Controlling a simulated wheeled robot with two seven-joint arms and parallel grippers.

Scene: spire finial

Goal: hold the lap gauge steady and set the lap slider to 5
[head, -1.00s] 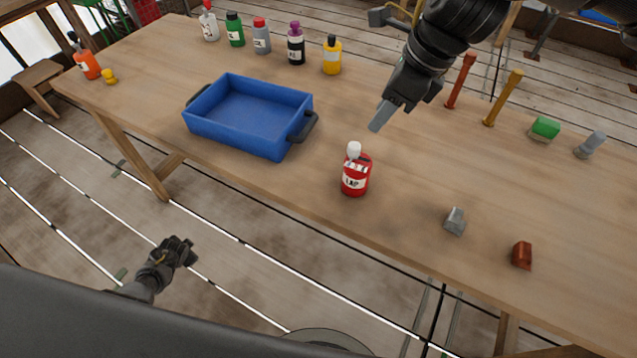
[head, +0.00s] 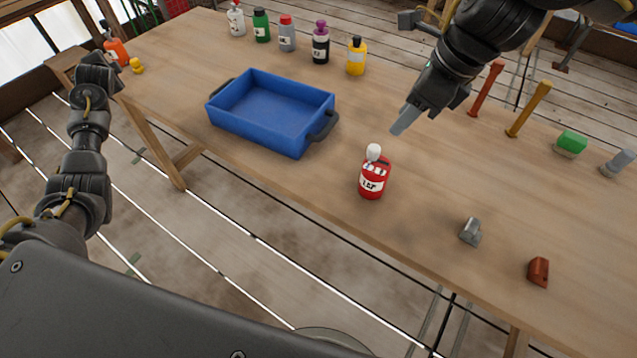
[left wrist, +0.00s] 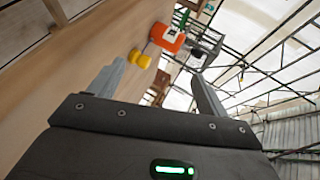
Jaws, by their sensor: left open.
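The lap gauge (head: 374,180) looks to be the red upright body with a white label, a marked pale strip and a white knob on top. It stands near the table's front edge. The slider's setting is too small to read. My right gripper (head: 402,122) is above the table, up and right of the gauge and apart from it. Its fingers overlap in the head view, so its opening is unclear. My left gripper (head: 97,62) is by the table's far left end, far from the gauge. In the left wrist view it (left wrist: 160,84) is open and empty.
A blue tray (head: 225,118) stands left of the gauge. An orange bottle (head: 117,50) and a yellow piece (head: 136,66) are near my left gripper. Several bottles line the back edge. A grey block (head: 470,232) and a brown block (head: 538,271) lie at the right front.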

